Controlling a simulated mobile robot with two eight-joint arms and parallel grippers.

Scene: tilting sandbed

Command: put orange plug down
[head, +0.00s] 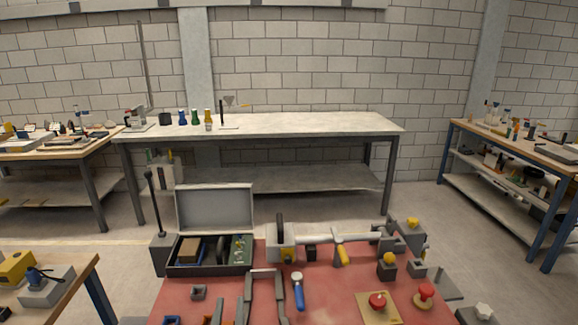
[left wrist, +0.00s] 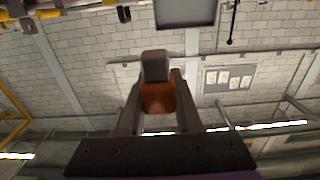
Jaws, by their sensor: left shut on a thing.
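The orange plug (left wrist: 158,97) is between the fingers of my left gripper (left wrist: 157,92) in the left wrist view. A grey block-shaped end of the plug sticks out past the fingertips. My left gripper is shut on the plug, with the wall behind it. In the head view, what seems to be my left gripper (head: 265,288) reaches in over the red bench top (head: 325,280) from the bottom edge. The plug is hard to make out there. I cannot tell how far the plug is above the bench top. My right gripper is not in view.
An open grey case (head: 213,208) stands at the back left of the red top, beside a black lever (head: 153,190). A blue-handled tool (head: 298,292), a yellow plate with a red knob (head: 377,303) and another red knob (head: 426,291) are to the right.

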